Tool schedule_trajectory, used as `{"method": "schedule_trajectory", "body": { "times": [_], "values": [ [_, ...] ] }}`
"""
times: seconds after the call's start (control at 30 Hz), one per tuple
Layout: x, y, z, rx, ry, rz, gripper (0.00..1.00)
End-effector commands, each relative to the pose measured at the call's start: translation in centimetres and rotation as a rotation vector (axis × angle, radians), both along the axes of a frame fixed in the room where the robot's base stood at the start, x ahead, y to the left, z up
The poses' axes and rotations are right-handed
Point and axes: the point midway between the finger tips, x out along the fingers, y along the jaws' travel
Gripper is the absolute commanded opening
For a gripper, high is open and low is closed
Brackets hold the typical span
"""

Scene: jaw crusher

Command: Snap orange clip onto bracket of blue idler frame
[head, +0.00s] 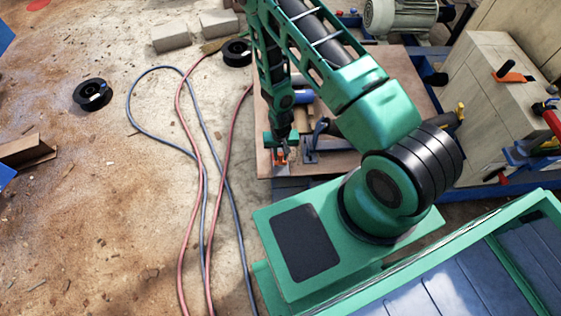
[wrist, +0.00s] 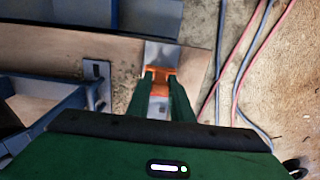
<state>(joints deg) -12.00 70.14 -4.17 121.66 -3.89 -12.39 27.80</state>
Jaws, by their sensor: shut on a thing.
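My gripper (wrist: 159,92) is shut on the orange clip (wrist: 160,75), which shows between the green fingertips in the wrist view. The clip is over a grey metal plate or strip (wrist: 163,52); whether it touches it I cannot tell. The blue idler frame (wrist: 40,100) lies to the left in the wrist view, with a slotted bracket tab (wrist: 96,70) at its near side, apart from the clip. In the head view the orange clip (head: 281,157) shows small at the low end of my green arm, left of the blue frame (head: 311,150). My arm hides part of the frame.
A brown board (head: 345,160) lies under the work. Red and blue hoses (head: 205,190) run along the floor to the left. Black spools (head: 92,94) and grey blocks (head: 172,37) stand on the floor.

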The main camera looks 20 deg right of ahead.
Motion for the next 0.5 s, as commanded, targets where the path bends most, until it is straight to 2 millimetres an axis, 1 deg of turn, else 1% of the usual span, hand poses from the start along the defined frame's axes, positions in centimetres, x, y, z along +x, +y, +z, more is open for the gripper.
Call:
{"method": "schedule_trajectory", "body": {
  "times": [0.5],
  "values": [
    [0.0,0.0,1.8,0.001,-0.001,0.000,0.00]
  ]
}}
